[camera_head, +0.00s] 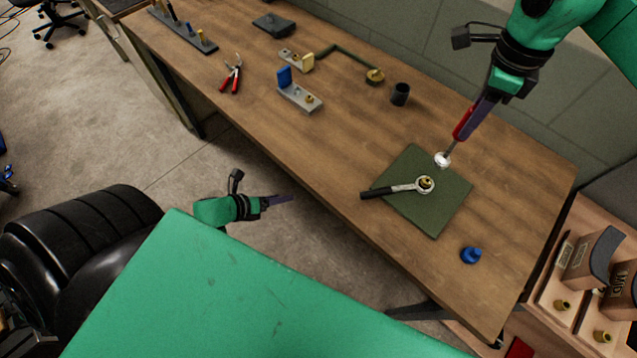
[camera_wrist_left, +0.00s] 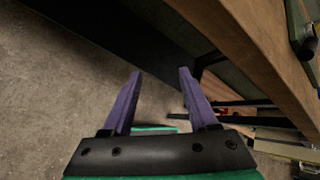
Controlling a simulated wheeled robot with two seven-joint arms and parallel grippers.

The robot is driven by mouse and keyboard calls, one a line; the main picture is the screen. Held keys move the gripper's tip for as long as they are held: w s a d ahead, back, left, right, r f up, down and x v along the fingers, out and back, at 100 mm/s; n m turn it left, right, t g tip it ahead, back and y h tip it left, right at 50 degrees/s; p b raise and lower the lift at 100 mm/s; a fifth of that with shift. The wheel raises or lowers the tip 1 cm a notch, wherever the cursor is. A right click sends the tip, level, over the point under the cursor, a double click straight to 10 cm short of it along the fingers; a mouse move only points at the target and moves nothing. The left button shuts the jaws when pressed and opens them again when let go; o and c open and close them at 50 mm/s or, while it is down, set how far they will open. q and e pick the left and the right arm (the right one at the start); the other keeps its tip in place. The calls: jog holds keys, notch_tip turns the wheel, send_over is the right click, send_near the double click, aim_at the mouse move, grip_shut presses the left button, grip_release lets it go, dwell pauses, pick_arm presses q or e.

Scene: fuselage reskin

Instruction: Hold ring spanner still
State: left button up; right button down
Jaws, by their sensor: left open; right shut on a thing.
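The ring spanner (camera_head: 400,188) has a black handle and a metal ring end, and lies on a dark green mat (camera_head: 437,218) on the bench. Its ring is at a brass fitting (camera_head: 427,182); I cannot tell how well it is seated. The black handle passes the mat's left edge. My left gripper (camera_head: 288,198) is open and empty, off the bench's front edge and apart from the spanner; its purple fingers also show in the left wrist view (camera_wrist_left: 159,75). My right gripper (camera_head: 468,122) is shut on a red-handled tool (camera_head: 443,159) with a shiny round end, above the mat.
A blue cap-like piece (camera_head: 471,255) stands right of the mat, a dark cup (camera_head: 400,94) behind it. Red pliers (camera_head: 231,74), brackets (camera_head: 299,96) and a bent tube (camera_head: 348,58) lie farther left. The bench front between pliers and mat is clear. Wooden shelving stands at right.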

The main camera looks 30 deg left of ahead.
pick_arm(q)
jog(key=s+d+r+m+h, duration=0.2)
jog(key=d+r+m+h, duration=0.2)
jog(key=d+r+m, duration=0.5)
pick_arm(e)
jog(key=shift+d, duration=0.1)
pick_arm(q)
jog(key=m+h, duration=0.2)
jog(key=m, duration=0.4)
send_near(365, 194)
jog(key=a+r, duration=0.1)
jog(key=a, duration=0.1)
pick_arm(e)
jog(key=shift+w+f, duration=0.1)
jog(key=shift+w, duration=0.05)
pick_arm(q)
jog(key=shift+g, duration=0.4)
jog(key=x, duration=1.1)
jog(key=shift+s+d, duration=0.1)
jog(key=shift+d, duration=0.3)
grip_shut()
pick_arm(e)
jog(key=n, duration=0.1)
jog(key=f+n, duration=0.1)
jog(key=n, duration=0.1)
jog(key=shift+f+n, duration=0.25)
jog(key=shift+n, duration=0.05)
jog(key=shift+f+n, duration=0.35)
jog(key=shift+n, duration=0.65)
